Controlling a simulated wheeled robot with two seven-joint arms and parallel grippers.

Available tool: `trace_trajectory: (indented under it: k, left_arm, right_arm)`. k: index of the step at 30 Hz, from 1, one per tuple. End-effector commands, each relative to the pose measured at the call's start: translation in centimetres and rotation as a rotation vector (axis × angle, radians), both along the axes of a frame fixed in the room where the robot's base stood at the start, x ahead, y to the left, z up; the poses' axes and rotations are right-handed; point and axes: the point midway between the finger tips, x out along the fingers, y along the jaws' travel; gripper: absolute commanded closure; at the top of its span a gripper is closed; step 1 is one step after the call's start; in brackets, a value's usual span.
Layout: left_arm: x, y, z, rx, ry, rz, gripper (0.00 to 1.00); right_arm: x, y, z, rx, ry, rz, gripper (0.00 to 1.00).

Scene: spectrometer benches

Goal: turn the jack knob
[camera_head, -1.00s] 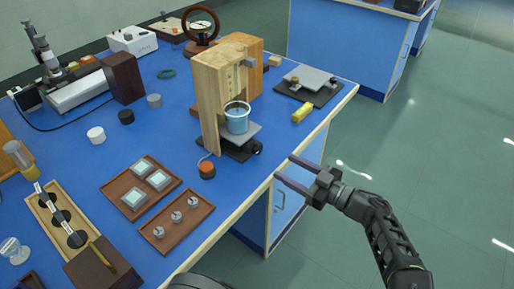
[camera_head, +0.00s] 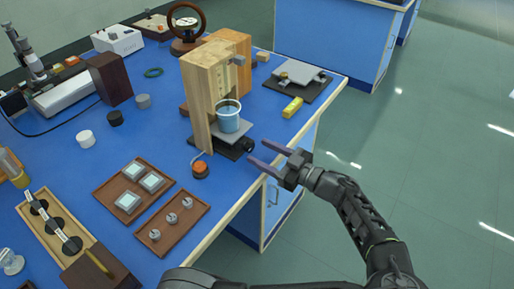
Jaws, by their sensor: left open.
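The lab jack (camera_head: 238,136) stands near the right edge of the blue bench, with a grey top plate and a dark base. Its black knob (camera_head: 248,144) sticks out on the right side. A light blue cup (camera_head: 228,117) stands on the plate, in front of a wooden frame (camera_head: 197,100). My right gripper is out of view.
An orange-topped puck (camera_head: 200,170) sits left of the gripper. A yellow block (camera_head: 292,107) and a second low platform (camera_head: 302,74) lie farther back. Brown trays (camera_head: 172,223) are at the front. The floor to the right is free.

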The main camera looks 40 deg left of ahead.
Motion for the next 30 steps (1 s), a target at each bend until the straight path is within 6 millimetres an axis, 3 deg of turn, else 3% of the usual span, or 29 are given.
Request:
trace_trajectory:
  k: [6,14,30]
  left_arm:
    - [-0.1,2.1,0.1,0.002,0.000,0.001,0.46]
    - [0.0,2.3,0.0,0.001,0.000,0.000,0.46]
    - [0.0,2.2,0.0,0.001,0.000,0.000,0.89]
  right_arm:
    - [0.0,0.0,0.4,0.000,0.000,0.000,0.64]
    - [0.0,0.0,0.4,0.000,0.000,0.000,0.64]
    - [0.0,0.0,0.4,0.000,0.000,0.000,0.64]
